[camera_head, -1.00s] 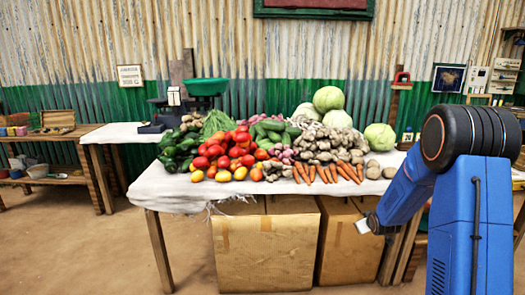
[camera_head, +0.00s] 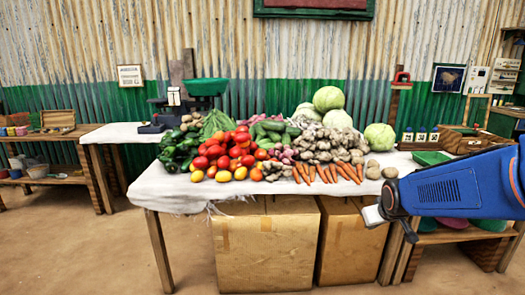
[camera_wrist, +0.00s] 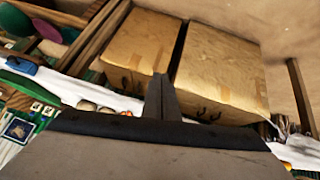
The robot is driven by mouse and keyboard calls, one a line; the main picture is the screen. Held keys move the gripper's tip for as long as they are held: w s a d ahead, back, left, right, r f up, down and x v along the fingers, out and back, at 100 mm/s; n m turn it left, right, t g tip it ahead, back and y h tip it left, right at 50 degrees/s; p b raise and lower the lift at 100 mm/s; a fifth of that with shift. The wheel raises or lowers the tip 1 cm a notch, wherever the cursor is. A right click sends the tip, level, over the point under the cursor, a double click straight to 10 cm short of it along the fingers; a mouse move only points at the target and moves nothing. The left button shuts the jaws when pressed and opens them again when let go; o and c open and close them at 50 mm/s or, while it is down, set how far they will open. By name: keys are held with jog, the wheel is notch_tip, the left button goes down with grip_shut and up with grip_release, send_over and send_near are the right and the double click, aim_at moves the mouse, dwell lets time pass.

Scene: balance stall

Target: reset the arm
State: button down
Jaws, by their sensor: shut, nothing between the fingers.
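My gripper (camera_head: 374,216) is at the right of the head view, at the end of my blue arm, in front of the table's right front corner. It is shut and empty. In the wrist view its closed fingers (camera_wrist: 161,98) show at the middle, pointing toward two cardboard boxes. That view is tilted, with the table's white cloth (camera_wrist: 75,92) running across its left side. The fingers appear apart from the boxes and the table.
A white-clothed table (camera_head: 180,192) holds tomatoes (camera_head: 228,155), carrots (camera_head: 328,173), cabbages and other vegetables. Cardboard boxes (camera_head: 262,245) stand beneath it. A green scale (camera_head: 207,87) stands behind. A low wooden shelf (camera_head: 455,237) is at right. The floor in front is clear.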

jog(key=s+a+r+g, duration=0.1)
jog(key=s+a, duration=0.2)
jog(key=s, duration=1.2)
jog(key=s+a+r+m+g+y, duration=0.1)
jog(key=s+a+g, duration=0.1)
jog(key=s, duration=1.2)
jog(key=shift+s+a+r+m, duration=0.15)
jog(key=shift+s+a+m, duration=0.2)
jog(key=shift+a, duration=0.35)
